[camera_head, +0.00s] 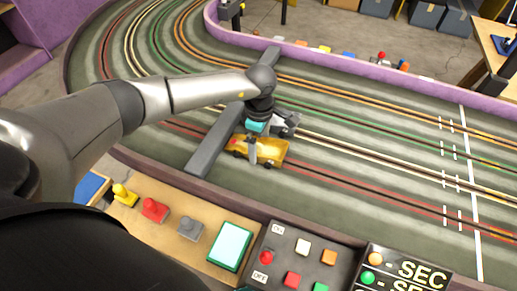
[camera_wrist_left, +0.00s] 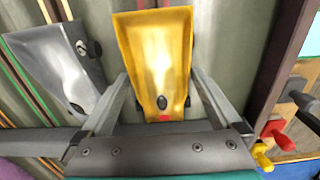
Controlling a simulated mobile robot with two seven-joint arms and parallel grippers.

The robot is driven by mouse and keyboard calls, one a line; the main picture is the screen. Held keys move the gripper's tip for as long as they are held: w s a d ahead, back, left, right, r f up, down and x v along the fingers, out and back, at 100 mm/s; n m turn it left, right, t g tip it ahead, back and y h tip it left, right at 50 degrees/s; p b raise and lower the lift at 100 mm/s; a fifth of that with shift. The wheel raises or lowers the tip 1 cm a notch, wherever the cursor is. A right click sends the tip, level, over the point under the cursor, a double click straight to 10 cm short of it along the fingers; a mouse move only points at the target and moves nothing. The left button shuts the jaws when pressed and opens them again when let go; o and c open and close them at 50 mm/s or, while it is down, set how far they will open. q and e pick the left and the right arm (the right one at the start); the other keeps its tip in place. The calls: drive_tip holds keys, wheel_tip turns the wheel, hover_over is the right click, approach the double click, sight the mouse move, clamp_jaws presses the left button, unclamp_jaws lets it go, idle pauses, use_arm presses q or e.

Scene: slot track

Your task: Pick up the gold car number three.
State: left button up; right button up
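The gold car (camera_head: 268,151) sits on the track's near lanes in the head view, beside a grey crossbar. In the left wrist view the gold car (camera_wrist_left: 158,60) fills the upper middle, with a small red mark at its near end; no number is readable. My left gripper (camera_head: 253,152) is down over the car. In the left wrist view the left gripper's fingers (camera_wrist_left: 160,78) stand apart, one on each side of the car, close to its sides. I cannot tell whether they touch it. My right gripper is not in view.
A silver car (camera_head: 287,122) is just behind the gold one; it also shows in the left wrist view (camera_wrist_left: 60,65). The grey crossbar (camera_head: 215,138) spans the lanes left of the cars. A control panel (camera_head: 300,262) lines the near edge. The track to the right is clear.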

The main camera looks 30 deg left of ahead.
use_arm(q)
drive_tip(key=c, duration=1.2)
